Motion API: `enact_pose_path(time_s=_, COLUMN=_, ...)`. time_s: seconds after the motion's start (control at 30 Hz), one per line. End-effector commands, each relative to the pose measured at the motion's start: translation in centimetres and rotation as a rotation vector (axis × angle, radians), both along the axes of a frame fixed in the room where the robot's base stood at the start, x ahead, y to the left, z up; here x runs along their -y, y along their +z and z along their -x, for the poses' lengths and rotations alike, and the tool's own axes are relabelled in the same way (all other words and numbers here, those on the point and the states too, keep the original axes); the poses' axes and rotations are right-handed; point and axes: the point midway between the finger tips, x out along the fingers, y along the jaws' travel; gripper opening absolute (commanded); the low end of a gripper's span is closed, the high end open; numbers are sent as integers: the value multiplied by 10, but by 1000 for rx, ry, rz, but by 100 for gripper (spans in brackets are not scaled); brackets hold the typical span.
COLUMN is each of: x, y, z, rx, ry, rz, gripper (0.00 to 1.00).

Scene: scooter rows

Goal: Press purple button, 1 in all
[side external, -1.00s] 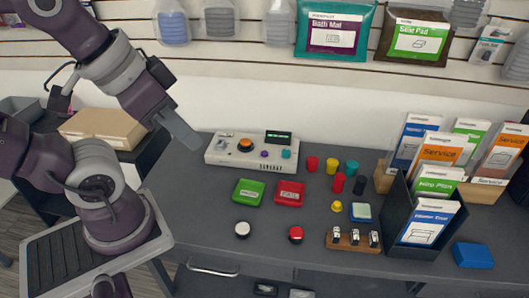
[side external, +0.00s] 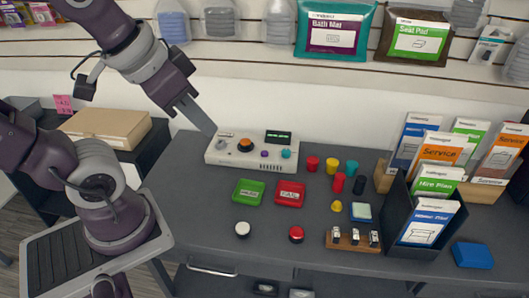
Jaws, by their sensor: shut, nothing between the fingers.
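The purple button (side external: 264,154) is a small round knob on the front right of a white control box (side external: 229,160). The box stands at the back left of the grey table. An orange knob (side external: 245,145), a teal button (side external: 286,154) and a small dark display (side external: 278,137) share its top. My gripper (side external: 211,131) is shut and empty. Its fingertips point down to the right at the box's back left corner, left of the orange knob and the purple button. I cannot tell whether they touch the box.
Green (side external: 249,192) and red (side external: 290,193) trays lie in front of the box. White (side external: 242,229) and red (side external: 296,233) round buttons sit nearer the front. Several small coloured cylinders stand to the right. A dark brochure holder (side external: 400,234) stands further right.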

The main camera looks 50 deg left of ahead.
Motion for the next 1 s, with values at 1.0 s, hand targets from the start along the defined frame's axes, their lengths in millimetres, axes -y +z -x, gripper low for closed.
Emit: enact_pose_path(time_s=1.0, x=-245, y=-223, z=-297, rx=154, ry=-248, rz=-456, gripper=0)
